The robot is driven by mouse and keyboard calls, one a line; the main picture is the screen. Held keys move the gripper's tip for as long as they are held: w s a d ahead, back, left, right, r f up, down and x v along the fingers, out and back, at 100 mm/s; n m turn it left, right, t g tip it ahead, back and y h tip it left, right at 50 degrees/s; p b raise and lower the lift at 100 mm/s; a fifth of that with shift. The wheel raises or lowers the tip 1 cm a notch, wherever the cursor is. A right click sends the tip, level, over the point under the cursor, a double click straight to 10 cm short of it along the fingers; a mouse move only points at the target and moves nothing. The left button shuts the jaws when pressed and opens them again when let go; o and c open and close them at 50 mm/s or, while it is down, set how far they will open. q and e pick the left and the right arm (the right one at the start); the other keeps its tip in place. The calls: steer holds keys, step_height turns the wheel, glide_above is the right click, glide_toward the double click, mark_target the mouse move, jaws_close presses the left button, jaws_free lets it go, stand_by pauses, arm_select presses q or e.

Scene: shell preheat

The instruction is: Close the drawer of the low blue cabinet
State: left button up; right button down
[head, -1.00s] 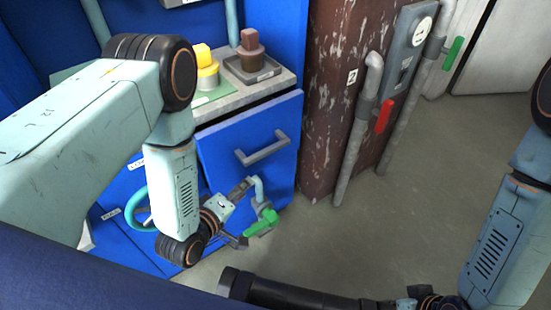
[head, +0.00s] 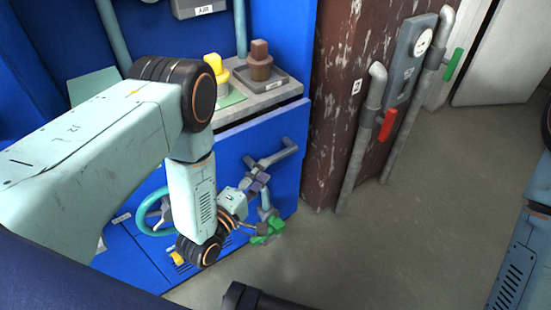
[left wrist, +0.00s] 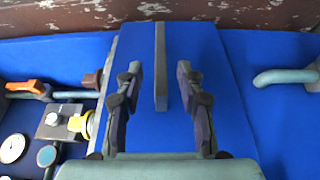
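The low blue cabinet (head: 150,262) stands under a grey top in the head view. Its blue drawer front (head: 232,150) carries a grey bar handle (head: 272,155). The front's upper edge seems to stand slightly out from the grey top; how far is hard to tell. My left gripper (head: 257,174) is at the handle's lower left end. In the left wrist view the handle (left wrist: 160,70) lies between the two spread fingers of my left gripper (left wrist: 159,75), with a gap on each side. My right gripper is out of view.
A yellow-topped part (head: 217,70) and a brown knob (head: 260,62) stand on the grey top (head: 262,104). A rusty brown post (head: 330,110) with grey pipes stands right. Open floor (head: 400,240) lies beyond.

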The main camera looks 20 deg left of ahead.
mark_target(271, 163)
arm_select(q)
steer(key=b+x, duration=0.2)
steer(key=x, duration=0.5)
steer(key=shift+w, duration=0.15)
jaws_close()
steer(key=shift+f, duration=0.1)
stand_by(0.5)
